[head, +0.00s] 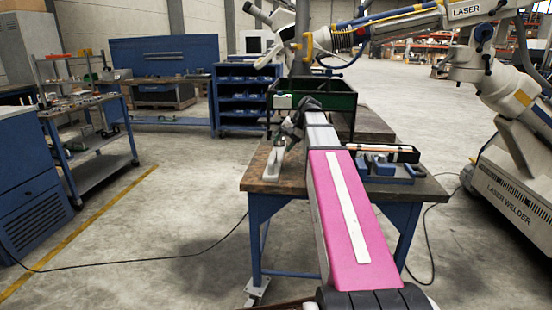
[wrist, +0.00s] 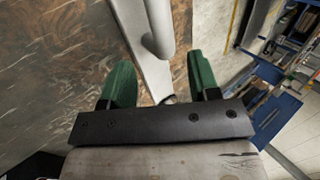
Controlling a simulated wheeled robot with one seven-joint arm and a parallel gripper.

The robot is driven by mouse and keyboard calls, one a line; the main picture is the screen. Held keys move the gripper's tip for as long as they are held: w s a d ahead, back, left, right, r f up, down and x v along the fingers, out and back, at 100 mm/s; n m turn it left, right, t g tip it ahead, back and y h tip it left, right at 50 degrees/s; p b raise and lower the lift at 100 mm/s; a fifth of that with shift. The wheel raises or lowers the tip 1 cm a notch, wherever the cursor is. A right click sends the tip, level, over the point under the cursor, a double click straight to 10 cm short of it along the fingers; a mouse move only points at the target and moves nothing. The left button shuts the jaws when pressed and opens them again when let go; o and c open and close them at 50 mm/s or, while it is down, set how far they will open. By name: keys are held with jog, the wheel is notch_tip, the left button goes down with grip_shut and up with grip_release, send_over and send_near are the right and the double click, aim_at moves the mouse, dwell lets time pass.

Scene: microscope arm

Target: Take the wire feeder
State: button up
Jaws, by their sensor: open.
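A pale grey metal part (head: 272,165), which appears to be the wire feeder, stands on the left front of the wooden worktable (head: 262,155). In the wrist view the grey part (wrist: 158,40) shows a flat strip and a rounded rod, running up between my two green fingers. My gripper (wrist: 158,70) is open, with one finger on each side of the part and visible gaps to both. In the head view my gripper (head: 291,133) is small and partly hidden by my arm, just above the part.
A dark green open bin (head: 345,103) stands at the back of the worktable. A white laser welder arm (head: 505,90) reaches in from the right.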

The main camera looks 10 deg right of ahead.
aim_at(276, 152)
jog(key=x, duration=0.5)
jog(key=shift+s+a+r, duration=0.1)
jog(key=shift+a, duration=0.1)
grip_shut()
dwell(1.2)
